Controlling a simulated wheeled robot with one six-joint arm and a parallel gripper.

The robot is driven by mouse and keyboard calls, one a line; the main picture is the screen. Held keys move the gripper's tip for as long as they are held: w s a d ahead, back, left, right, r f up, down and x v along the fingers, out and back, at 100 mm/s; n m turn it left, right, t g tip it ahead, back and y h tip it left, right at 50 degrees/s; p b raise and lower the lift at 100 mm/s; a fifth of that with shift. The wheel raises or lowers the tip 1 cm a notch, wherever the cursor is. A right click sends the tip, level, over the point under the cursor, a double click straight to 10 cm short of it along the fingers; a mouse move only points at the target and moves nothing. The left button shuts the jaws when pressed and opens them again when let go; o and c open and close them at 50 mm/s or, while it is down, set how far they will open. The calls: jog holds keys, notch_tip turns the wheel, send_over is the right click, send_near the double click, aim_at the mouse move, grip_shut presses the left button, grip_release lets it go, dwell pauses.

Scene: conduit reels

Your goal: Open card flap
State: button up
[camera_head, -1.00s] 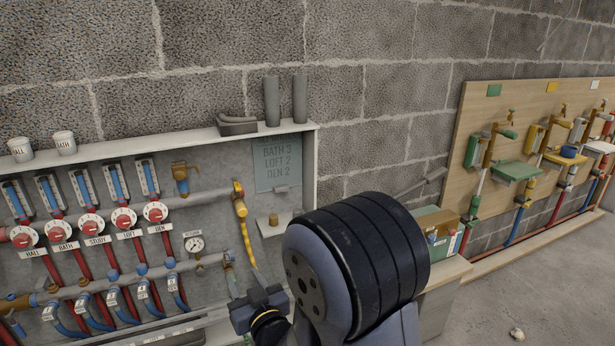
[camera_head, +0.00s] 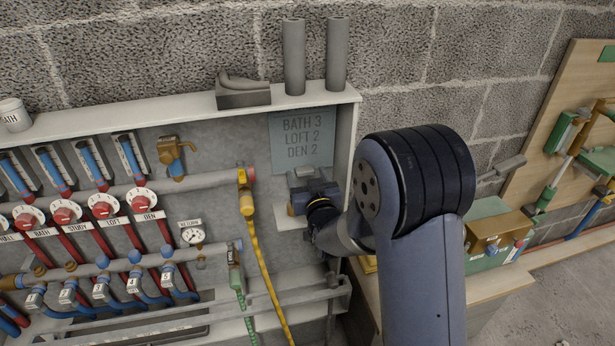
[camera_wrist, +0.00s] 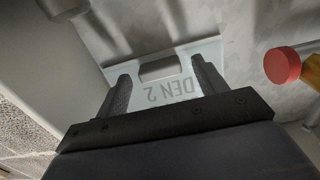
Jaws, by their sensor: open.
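A pale teal card (camera_head: 303,140) lettered BATH 3, LOFT 2, DEN 2 is on the back wall of the open cabinet, near its right side. My gripper (camera_head: 306,178) is just in front of the card's lower edge, and the arm comes in from the right. In the wrist view the card (camera_wrist: 176,92) appears upside down with DEN 2 readable. A grey tab (camera_wrist: 160,68) at its edge shows between the fingertips. My gripper (camera_wrist: 163,76) is open, with one finger to each side of the tab. Whether a finger touches the card cannot be told.
A small shelf (camera_head: 286,222) is below my gripper, partly hidden. The yellow-handled valve (camera_head: 245,199) and its yellow hose are close on the left; its red cap (camera_wrist: 282,65) shows in the wrist view. The cabinet's right wall (camera_head: 345,150) is close on the right.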

jog(key=shift+c, duration=0.6)
jog(key=c, duration=1.3)
jog(key=shift+s+d+r+g+h+p, duration=0.6)
jog(key=shift+s+r+g+p, duration=0.9)
jog(key=shift+s+r+p, duration=2.2)
jog(key=shift+s+d+r+g+h+p, duration=0.25)
jog(key=shift+s+d+r+g+p, duration=1.05)
jog(key=shift+p, duration=4.25)
jog(key=shift+s+d+r+g+h+p, duration=0.2)
jog(key=shift+s+r+g+h+p, duration=0.25)
jog(key=shift+s+r+g+p, duration=2.65)
jog(key=t+p, duration=0.1)
jog(key=w+r+t+p, duration=0.1)
jog(key=p, duration=0.1)
jog(key=shift+w+r+t, duration=0.1)
jog(key=shift+w+t, duration=0.2)
jog(key=shift+t, duration=0.1)
jog(key=o, duration=1.4)
jog(key=shift+f, duration=0.2)
